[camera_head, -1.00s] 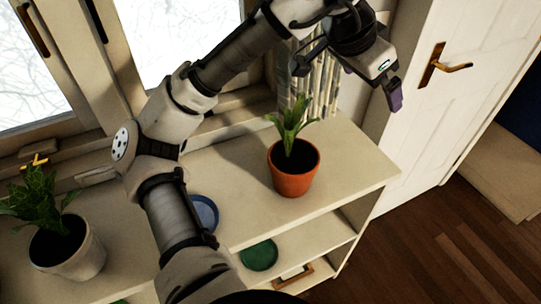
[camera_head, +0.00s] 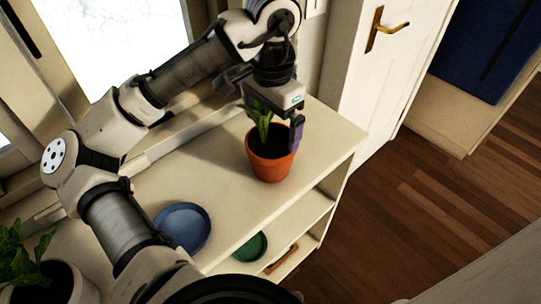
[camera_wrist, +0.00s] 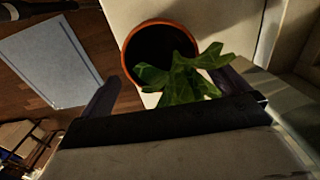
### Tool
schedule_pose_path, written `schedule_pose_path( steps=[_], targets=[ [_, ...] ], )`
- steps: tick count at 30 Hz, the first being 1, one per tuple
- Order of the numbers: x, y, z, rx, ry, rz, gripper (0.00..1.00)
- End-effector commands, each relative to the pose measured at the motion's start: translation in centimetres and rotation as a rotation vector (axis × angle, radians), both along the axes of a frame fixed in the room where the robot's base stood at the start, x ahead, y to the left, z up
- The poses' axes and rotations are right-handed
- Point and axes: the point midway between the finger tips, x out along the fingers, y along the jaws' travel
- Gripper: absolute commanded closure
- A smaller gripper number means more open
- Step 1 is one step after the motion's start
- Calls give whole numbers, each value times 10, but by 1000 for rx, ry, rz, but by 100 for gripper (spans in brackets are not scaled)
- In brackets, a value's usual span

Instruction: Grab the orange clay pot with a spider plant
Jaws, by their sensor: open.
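The orange clay pot (camera_head: 270,166) with a green spider plant (camera_head: 261,118) stands upright on the top of a cream shelf unit. My gripper (camera_head: 270,126) is open, just above the pot, and hides part of the plant in the head view. In the wrist view the pot (camera_wrist: 133,72) shows its round rim and dark inside, and the leaves (camera_wrist: 180,78) reach toward my gripper. The two fingers (camera_wrist: 165,92) are spread apart, one on each side of the leaves. I cannot tell whether a finger touches the pot.
A white pot (camera_head: 58,285) with a leafy plant stands at the lower left. A blue plate (camera_head: 183,228) lies on the shelf top (camera_head: 225,205), and a green plate (camera_head: 250,246) lies on a lower shelf. A window is behind, and a white door (camera_head: 385,75) is at the right.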

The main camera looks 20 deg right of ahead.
Motion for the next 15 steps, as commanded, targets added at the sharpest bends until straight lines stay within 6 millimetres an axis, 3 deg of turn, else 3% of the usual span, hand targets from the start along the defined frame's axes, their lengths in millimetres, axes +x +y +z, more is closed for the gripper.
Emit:
schedule_pose_path(
  steps=[8, 15],
  targets=[
    [0, 0, -24, -1, 1, 1, 0],
    [0, 0, -59, -2, 2, 2, 0]
  ],
)
